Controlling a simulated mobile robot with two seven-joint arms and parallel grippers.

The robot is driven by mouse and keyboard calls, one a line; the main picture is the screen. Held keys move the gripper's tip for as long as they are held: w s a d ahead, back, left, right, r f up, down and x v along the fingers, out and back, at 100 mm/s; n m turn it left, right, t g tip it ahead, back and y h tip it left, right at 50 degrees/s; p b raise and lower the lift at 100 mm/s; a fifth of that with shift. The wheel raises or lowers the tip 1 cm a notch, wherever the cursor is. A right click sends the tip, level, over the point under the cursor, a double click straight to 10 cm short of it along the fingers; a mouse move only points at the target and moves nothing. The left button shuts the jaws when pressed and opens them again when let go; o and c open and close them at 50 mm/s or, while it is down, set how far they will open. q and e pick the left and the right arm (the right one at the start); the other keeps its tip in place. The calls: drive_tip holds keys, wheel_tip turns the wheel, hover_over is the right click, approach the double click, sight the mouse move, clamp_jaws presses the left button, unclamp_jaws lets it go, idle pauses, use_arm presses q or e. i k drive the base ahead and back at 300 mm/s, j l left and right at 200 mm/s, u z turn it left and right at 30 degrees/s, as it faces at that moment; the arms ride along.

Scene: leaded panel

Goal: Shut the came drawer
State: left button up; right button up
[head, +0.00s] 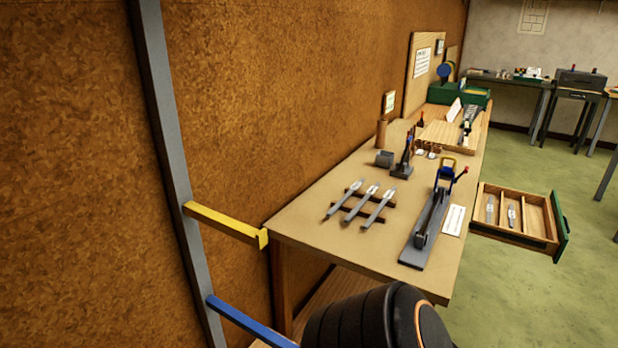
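The came drawer (487,232) stands open, sticking out from the right side of the wooden workbench (310,228). It is a shallow wooden tray with dividers and a dark green front (561,227) at its right end. Grey strips with pale labels lie in two of its compartments; the compartment nearest the front looks empty. Where the drawer meets the bench is partly hidden by the bench top. Neither of my grippers is in view. A dark rounded part at the bottom centre looks like one of my arm links.
On the bench are a long lever tool (428,232), labelled tools on a wooden rack (352,212) and a green box (470,95). Yellow (225,223) and blue (250,322) bars jut from a grey post at left. Green floor beyond the drawer is clear.

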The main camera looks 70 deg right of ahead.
sight(539, 226)
drive_tip(key=k+j, duration=0.1)
drive_tip(key=k, duration=0.75)
drive_tip(key=k+j, duration=0.1)
drive_tip(key=k, duration=0.75)
drive_tip(key=k+z, duration=0.2)
drive_tip(key=z, duration=0.3)
drive_tip(key=k+z, duration=0.2)
drive_tip(key=z, duration=0.25)
drive_tip(key=l+z, duration=0.1)
drive_tip(key=z, duration=1.95)
drive_tip(key=i+u, duration=0.1)
drive_tip(key=u, duration=0.25)
drive_tip(key=i+u, duration=0.1)
drive_tip(key=u, duration=0.25)
drive_tip(key=i+u, duration=0.1)
drive_tip(key=u, duration=0.2)
drive_tip(key=i+l+u, duration=0.6)
drive_tip(key=i+l, duration=0.45)
drive_tip(key=i+l+u, duration=0.1)
drive_tip(key=i+l, duration=0.2)
drive_tip(key=l, duration=0.25)
